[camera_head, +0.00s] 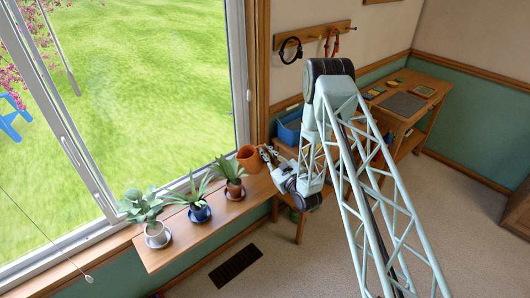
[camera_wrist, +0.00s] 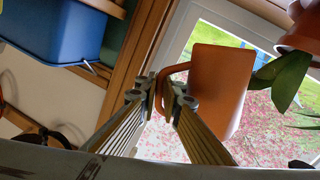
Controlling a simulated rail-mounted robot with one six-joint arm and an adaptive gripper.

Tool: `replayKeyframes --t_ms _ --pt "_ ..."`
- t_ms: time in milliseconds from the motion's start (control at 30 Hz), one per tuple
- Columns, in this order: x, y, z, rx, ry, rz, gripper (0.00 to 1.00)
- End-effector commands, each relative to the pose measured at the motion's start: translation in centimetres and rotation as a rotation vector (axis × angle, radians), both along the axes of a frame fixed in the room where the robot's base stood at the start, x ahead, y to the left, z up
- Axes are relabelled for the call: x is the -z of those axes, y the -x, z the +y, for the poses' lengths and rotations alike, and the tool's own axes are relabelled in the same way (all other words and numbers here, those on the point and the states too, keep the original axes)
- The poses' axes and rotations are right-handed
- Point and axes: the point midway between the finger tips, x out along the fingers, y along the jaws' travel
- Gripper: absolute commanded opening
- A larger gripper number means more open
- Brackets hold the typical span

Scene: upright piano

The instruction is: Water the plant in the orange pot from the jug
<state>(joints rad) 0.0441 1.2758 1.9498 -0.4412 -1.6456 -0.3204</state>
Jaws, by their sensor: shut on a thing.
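The orange-brown jug (camera_head: 250,158) is at the right end of the window sill shelf; it also shows in the wrist view (camera_wrist: 218,88). My gripper (camera_head: 266,156) is to the right of the jug, and in the wrist view its fingers (camera_wrist: 162,92) are shut on the jug's handle. I cannot tell whether the jug touches the shelf. The plant in the orange pot (camera_head: 235,189) stands on a saucer just left of the jug, with long green leaves. Part of the pot (camera_wrist: 303,28) shows at the wrist view's upper right. The jug's inside is hidden.
A plant in a blue pot (camera_head: 199,213) and one in a white pot (camera_head: 156,234) stand farther left on the shelf (camera_head: 217,228). The window (camera_head: 150,80) is behind. A blue bin (camera_head: 289,129) and hooks rail (camera_head: 312,34) are right of the window.

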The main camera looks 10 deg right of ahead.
Motion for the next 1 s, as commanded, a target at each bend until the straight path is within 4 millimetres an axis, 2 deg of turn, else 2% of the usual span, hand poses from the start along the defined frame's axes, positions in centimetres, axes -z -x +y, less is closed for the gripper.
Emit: replayKeyframes --t_ms 1000 --pt "-4.8 0.2 0.5 0.001 0.292 -0.124 0.0"
